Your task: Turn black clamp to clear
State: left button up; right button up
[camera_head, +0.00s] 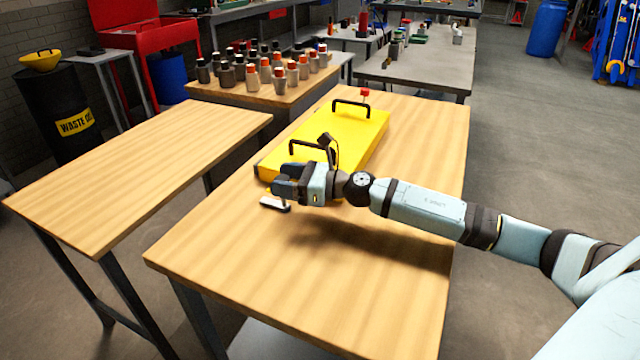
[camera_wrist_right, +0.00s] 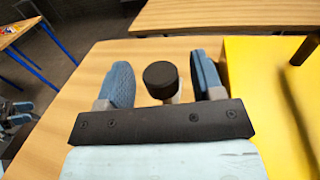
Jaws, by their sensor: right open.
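The yellow chassis (camera_head: 352,140) lies on the wooden table, with black handles on top. My right gripper (camera_head: 278,186) is at its near left corner, with fingers pointing left. In the right wrist view the gripper (camera_wrist_right: 164,80) is open, its two blue fingers apart. A round black clamp knob (camera_wrist_right: 160,76) on a pale stem shows between them; I cannot tell whether they touch it. In the head view a pale clamp lever with a dark end (camera_head: 275,204) lies just below the gripper. Another black-topped piece (camera_head: 325,140) stands by the near handle.
A red-topped piece (camera_head: 365,92) stands at the far end of the chassis. The near part of the wooden table (camera_head: 290,290) is clear. An empty table (camera_head: 130,175) stands to the left, and several bottles (camera_head: 265,72) stand on a table behind.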

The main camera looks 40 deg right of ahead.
jog(key=b+v, duration=0.1)
jog(key=v, duration=1)
jog(key=shift+s, duration=0.1)
